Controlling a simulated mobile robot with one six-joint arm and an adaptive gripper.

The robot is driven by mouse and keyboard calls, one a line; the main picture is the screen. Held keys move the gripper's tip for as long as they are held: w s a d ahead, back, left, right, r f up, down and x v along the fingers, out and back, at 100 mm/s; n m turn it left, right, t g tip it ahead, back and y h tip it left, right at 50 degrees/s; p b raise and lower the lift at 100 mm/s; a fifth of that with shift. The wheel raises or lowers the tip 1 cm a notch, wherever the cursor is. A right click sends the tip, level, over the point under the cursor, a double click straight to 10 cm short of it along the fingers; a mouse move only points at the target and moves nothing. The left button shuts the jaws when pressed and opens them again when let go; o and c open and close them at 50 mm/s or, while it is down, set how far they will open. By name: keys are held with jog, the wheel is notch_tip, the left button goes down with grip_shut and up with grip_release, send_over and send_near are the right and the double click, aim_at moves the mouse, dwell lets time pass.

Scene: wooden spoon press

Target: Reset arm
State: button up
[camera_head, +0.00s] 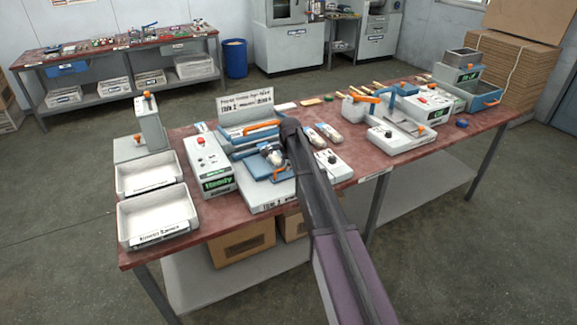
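My arm reaches from the bottom of the view up over the front edge of the red-topped workbench (365,160). Its dark joint is above the middle of the bench. What looks like my gripper (272,155) is just below and left of that joint, above a white press unit with a blue plate (266,190). The gripper is small and partly hidden by the arm. I cannot tell whether its fingers are open or touch the blue plate.
Two white trays (158,239) and a white control box (208,165) stand left of the arm. A small white box (333,165) and a white machine (398,137) stand to its right. Floor around the bench is clear.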

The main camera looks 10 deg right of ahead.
jog(key=shift+o, duration=0.9)
jog(key=shift+w+f, duration=0.1)
jog(key=shift+w, duration=0.1)
jog(key=shift+s, duration=0.15)
